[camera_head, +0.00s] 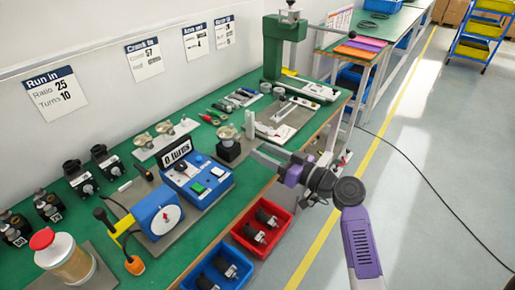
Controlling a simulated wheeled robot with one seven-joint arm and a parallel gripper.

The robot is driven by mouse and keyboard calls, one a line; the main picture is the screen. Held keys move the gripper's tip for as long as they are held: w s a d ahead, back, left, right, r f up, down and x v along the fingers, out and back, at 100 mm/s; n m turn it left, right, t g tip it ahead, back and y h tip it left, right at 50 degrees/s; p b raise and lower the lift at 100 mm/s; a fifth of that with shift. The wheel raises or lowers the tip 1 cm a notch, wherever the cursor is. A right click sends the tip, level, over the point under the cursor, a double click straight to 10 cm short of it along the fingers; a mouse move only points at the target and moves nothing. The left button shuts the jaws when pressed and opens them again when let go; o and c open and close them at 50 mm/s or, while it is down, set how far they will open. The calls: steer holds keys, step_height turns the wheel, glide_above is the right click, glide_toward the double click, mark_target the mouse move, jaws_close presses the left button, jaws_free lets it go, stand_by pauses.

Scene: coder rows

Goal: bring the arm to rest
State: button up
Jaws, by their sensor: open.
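My gripper (268,157) is at the end of my purple and grey arm, which reaches in from the lower right. Its fingers point left, over the front edge of the green workbench (262,180). The jaws are open, and I see nothing between them. The gripper is to the right of a small black block with a round brass-coloured top (228,143) and appears apart from it. The exact height above the bench cannot be told.
A blue box with a display (197,182) and a blue dial unit (158,212) stand on the bench. Red (262,228) and blue (218,268) bins with black parts sit at its front edge. A green press (283,45) stands behind.

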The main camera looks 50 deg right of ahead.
stand_by(0.3)
steer(key=s+d+m+h, duration=0.2)
steer(key=d+m+h, duration=0.2)
steer(key=d+h, duration=0.1)
steer(key=s+a+f+m+g+h, duration=0.2)
steer(key=s+a, duration=0.1)
steer(key=s, duration=0.1)
steer(key=s+a+r+n+y+p, duration=0.2)
steer(key=s+a+n+y, duration=0.1)
steer(key=s+a, duration=0.9)
steer(key=s+a+r+n+g+y+p, duration=0.1)
steer(key=s+a+n, duration=0.4)
steer(key=s+a, duration=0.7)
steer(key=a+y+p, duration=0.1)
steer(key=a+y, duration=0.1)
steer(key=a, duration=0.1)
steer(key=shift+a+r, duration=0.2)
steer(key=shift+r, duration=0.15)
